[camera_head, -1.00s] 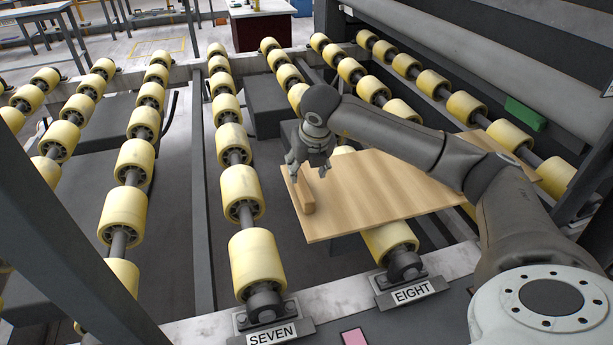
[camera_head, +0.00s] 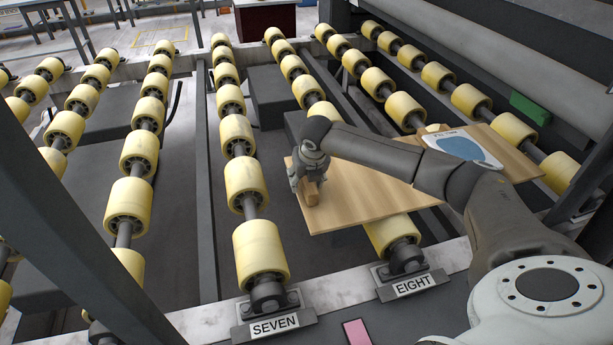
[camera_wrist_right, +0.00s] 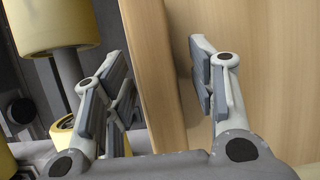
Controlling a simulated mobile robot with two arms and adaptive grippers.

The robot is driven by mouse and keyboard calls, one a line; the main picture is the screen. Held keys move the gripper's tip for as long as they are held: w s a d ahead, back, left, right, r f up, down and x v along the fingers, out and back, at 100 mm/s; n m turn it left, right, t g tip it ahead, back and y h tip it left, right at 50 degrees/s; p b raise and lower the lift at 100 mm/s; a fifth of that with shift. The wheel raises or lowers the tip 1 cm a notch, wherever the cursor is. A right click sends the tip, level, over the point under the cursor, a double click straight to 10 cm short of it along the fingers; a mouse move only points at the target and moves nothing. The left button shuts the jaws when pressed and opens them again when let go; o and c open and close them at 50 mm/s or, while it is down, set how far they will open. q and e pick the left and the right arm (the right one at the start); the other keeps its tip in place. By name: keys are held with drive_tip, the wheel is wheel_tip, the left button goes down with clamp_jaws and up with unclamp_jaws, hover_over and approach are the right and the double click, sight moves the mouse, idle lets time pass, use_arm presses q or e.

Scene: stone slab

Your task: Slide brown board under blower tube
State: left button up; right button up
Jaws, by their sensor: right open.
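The brown board (camera_head: 352,203) lies across the yellow rollers near the label EIGHT, and its right part reaches toward the dark machine. My left gripper is not in view.
Several rows of yellow rollers (camera_head: 240,170) with open gaps between them fill the left and middle. A green block (camera_head: 530,108) sits on the machine at right.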

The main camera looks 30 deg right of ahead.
sight(353, 175)
drive_tip(key=shift+c, duration=0.2)
clamp_jaws()
drive_tip(key=shift+d, duration=0.1)
drive_tip(key=shift+s+d+b, duration=0.2)
drive_tip(key=shift+s+d, duration=0.15)
drive_tip(key=shift+d, duration=0.75)
drive_tip(key=shift+s+d+b, duration=0.25)
drive_tip(key=shift+s+d, duration=0.15)
drive_tip(key=shift+d, duration=0.75)
drive_tip(key=shift+s+d+b, duration=0.2)
drive_tip(key=shift+s+d, duration=0.15)
drive_tip(key=shift+d, duration=0.75)
drive_tip(key=shift+d, duration=0.1)
drive_tip(key=shift+s+d+b, duration=0.25)
drive_tip(key=shift+s+d, duration=0.1)
drive_tip(key=shift+d, duration=0.7)
drive_tip(key=shift+s+d+b, duration=0.25)
drive_tip(key=shift+s+d, duration=0.1)
drive_tip(key=shift+d, duration=0.75)
drive_tip(key=shift+s+d+b, duration=0.25)
drive_tip(key=shift+s+d, duration=0.1)
drive_tip(key=shift+d, duration=0.85)
